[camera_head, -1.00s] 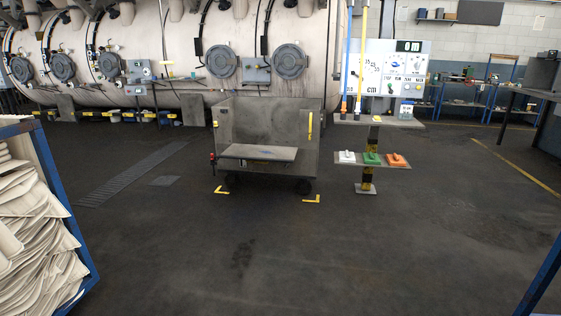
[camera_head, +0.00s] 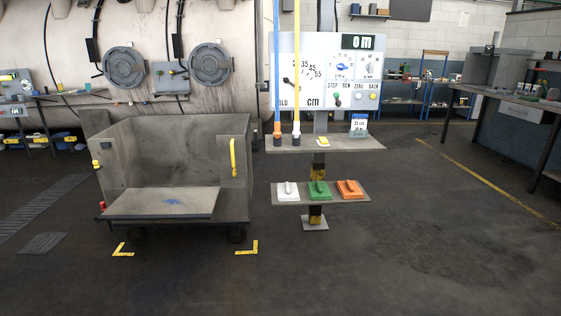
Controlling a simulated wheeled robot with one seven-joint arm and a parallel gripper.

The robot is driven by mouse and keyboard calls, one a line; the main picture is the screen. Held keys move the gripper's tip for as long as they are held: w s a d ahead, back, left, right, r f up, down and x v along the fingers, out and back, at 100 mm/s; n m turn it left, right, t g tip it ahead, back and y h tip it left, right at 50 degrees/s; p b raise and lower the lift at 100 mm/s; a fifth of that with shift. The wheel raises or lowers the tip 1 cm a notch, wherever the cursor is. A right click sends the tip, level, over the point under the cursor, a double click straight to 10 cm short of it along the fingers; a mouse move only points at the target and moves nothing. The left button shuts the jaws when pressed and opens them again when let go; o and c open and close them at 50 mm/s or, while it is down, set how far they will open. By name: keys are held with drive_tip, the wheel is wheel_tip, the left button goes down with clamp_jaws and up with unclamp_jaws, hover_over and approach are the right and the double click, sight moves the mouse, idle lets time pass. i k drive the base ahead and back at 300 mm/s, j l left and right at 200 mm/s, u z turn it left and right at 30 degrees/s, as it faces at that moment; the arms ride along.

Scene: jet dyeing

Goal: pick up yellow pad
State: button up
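A small yellow pad (camera_head: 323,141) lies on the upper shelf (camera_head: 347,146) of the stand, right of the bases of the blue pole and the yellow pole. It is small in the picture and its exact shape is hard to tell. On the lower shelf (camera_head: 330,199) lie a white pad (camera_head: 288,191), a green pad (camera_head: 319,190) and an orange pad (camera_head: 349,189), each with a handle on top. My gripper is not in view.
A grey cart (camera_head: 175,165) stands left of the stand, with yellow corner marks on the floor before it. A gauge panel (camera_head: 335,72) rises behind the upper shelf. A workbench (camera_head: 520,105) is at the right. The floor in front is clear.

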sight(321, 141)
drive_tip(key=i+l+u, duration=0.1)
drive_tip(key=i, duration=0.55)
drive_tip(key=i+l, duration=0.1)
drive_tip(key=i, duration=0.55)
drive_tip(key=i+l+u, duration=0.15)
drive_tip(key=i, duration=0.5)
drive_tip(key=i+l+u, duration=0.3)
drive_tip(key=i+l, duration=0.7)
drive_tip(key=i, duration=0.25)
